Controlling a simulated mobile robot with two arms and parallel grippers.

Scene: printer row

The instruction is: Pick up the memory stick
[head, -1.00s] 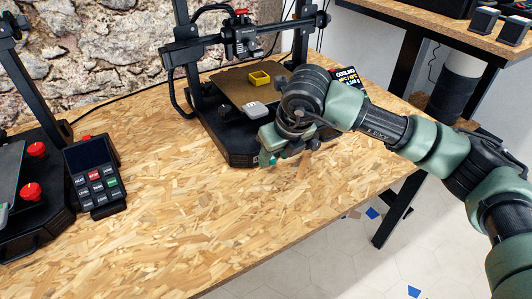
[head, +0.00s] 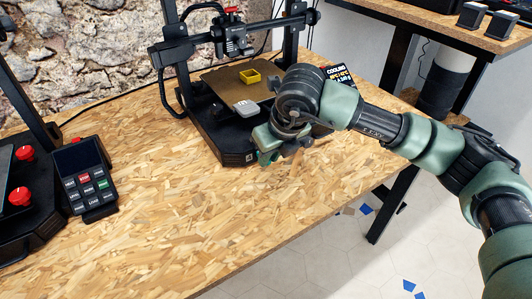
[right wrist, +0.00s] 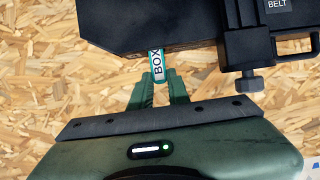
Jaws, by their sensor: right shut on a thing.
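The memory stick (right wrist: 157,66) is a small teal-edged piece with a white label reading "BOX". In the right wrist view it stands between the fingertips of my right gripper (right wrist: 158,82), which is shut on its near end. Its far end reaches to the edge of the dark printer base (right wrist: 150,30); I cannot tell if they touch. In the head view my right gripper (head: 265,159) is low by the front right corner of the middle 3D printer (head: 228,148). The stick cannot be made out there. My left gripper is out of view.
A keypad (head: 86,180) and another printer (head: 30,225) stand at the left. The wooden table (head: 170,235) is clear in front.

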